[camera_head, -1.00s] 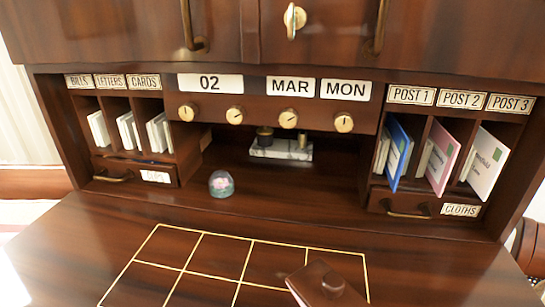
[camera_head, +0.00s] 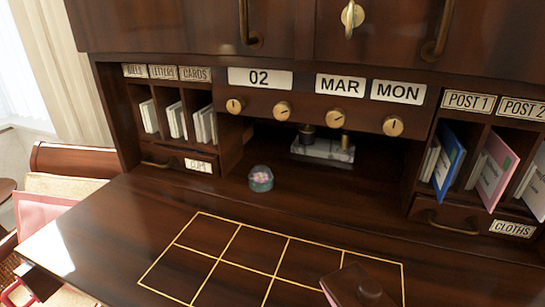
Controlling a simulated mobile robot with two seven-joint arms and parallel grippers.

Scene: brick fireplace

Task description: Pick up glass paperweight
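The glass paperweight (camera_head: 261,179) is a small clear dome with a pink shape inside. It stands on the dark wooden desk, left of centre, in front of the open middle recess and just right of the small left drawer. Nothing touches it. Neither of my grippers shows in the head view.
A marble stand with brass-topped pots (camera_head: 323,150) sits in the middle recess. Letter slots with envelopes (camera_head: 190,122) stand left, and coloured cards (camera_head: 448,165) right. A dark wooden block with a knob (camera_head: 358,287) lies at the front by a gold grid (camera_head: 238,243). A chair (camera_head: 75,158) is at left.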

